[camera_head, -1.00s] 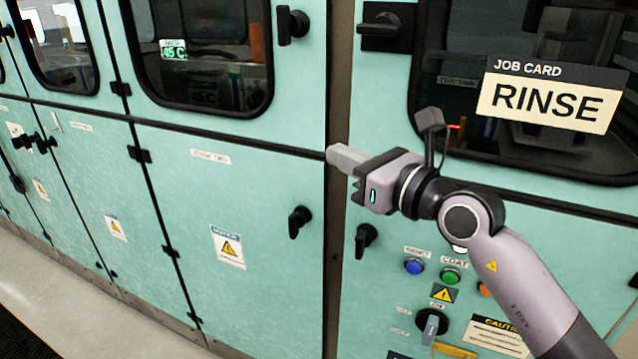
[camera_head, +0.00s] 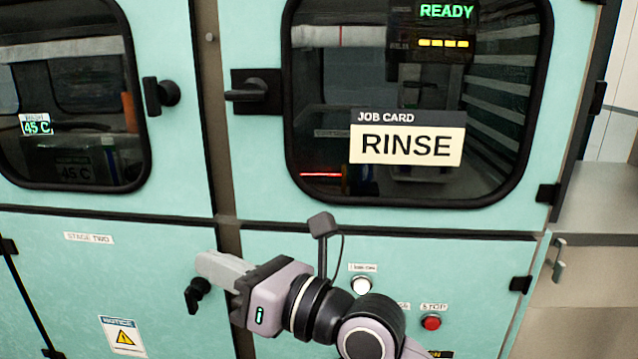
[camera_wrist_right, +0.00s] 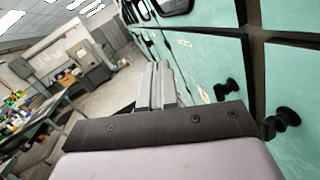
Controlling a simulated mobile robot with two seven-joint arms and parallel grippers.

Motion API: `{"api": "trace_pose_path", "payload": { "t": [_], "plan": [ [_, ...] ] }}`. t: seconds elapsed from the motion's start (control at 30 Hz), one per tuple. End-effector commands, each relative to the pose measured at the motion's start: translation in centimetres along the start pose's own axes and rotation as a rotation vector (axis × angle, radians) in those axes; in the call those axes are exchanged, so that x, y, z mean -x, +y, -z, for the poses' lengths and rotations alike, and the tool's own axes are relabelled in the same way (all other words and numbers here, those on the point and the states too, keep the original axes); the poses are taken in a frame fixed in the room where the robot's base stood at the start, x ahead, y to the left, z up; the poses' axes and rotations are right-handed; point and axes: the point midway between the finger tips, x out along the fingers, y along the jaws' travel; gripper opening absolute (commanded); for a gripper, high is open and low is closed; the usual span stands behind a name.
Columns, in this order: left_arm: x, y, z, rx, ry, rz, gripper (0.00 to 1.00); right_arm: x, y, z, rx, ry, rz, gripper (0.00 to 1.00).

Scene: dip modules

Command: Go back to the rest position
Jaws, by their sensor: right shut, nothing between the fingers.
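My right gripper (camera_head: 222,270) shows low in the head view, in front of the teal cabinet (camera_head: 160,240). Its pale fingers are shut together with nothing between them, and they point left. It looks clear of the cabinet front, near a black lower door handle (camera_head: 197,294). In the right wrist view the closed fingers (camera_wrist_right: 158,85) point along the cabinet row over open floor. My left gripper is not in view.
A job card reading RINSE (camera_head: 406,145) is on the right upper window. A READY display (camera_head: 445,12) shows at the top. A white button (camera_head: 361,285) and a red button (camera_head: 432,322) sit below. A cluttered table (camera_wrist_right: 40,125) stands across the aisle.

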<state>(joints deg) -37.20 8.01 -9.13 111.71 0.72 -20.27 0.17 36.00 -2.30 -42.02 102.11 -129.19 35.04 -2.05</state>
Motion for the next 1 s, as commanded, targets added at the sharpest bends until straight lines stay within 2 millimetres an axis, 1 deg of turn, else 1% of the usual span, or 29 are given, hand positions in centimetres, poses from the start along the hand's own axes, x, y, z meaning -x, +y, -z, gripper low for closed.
{"api": "trace_pose_path", "payload": {
  "t": [0.03, 0.17, 0.27, 0.37, 0.47, 0.57, 0.6, 0.67, 0.7, 0.77, 0.8, 0.87, 0.9, 0.97, 1.0],
  "plan": [
    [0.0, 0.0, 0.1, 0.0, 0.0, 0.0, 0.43, 0.9, -0.4, 0.7, -0.119, -0.035, -0.014, 0.0],
    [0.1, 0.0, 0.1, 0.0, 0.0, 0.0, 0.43, 3.5, -1.7, 1.6, -0.446, -0.162, -0.048, 0.0],
    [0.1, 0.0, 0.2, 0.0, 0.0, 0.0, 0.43, 6.0, -3.4, 2.4, -0.692, -0.272, -0.047, 0.0],
    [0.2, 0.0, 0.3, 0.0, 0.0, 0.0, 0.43, 8.8, -5.6, 3.7, -0.933, -0.391, -0.026, 0.0],
    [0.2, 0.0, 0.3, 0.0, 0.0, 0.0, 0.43, 11.9, -8.0, 5.6, -1.169, -0.516, 0.015, 0.0],
    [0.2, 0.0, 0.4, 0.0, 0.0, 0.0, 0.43, 15.4, -10.4, 8.2, -1.398, -0.646, 0.074, 0.0],
    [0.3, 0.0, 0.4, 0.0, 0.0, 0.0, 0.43, 16.9, -11.3, 9.5, -1.488, -0.7, 0.102, 0.0],
    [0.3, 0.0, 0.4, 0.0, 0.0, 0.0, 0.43, 19.2, -12.5, 11.6, -1.618, -0.782, 0.151, 0.0],
    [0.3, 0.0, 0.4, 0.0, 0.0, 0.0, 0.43, 20.8, -13.1, 13.2, -1.705, -0.837, 0.187, 0.0],
    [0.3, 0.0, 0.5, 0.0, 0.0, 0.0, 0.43, 23.2, -13.9, 15.7, -1.83, -0.921, 0.244, 0.0],
    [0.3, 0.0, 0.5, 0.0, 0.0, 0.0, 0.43, 24.9, -14.2, 17.4, -1.912, -0.977, 0.285, 0.0],
    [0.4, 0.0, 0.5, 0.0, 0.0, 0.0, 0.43, 27.4, -14.5, 20.1, -2.031, -1.063, 0.352, 0.0],
    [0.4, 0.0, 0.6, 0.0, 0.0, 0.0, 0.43, 29.1, -14.4, 22.0, -2.109, -1.12, 0.399, 0.0],
    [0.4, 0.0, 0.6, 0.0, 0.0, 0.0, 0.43, 31.5, -14.1, 24.8, -2.221, -1.206, 0.47, 0.0],
    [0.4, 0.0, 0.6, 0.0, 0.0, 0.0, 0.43, 33.1, -13.6, 26.7, -2.29, -1.261, 0.519, 0.0]
  ]
}}
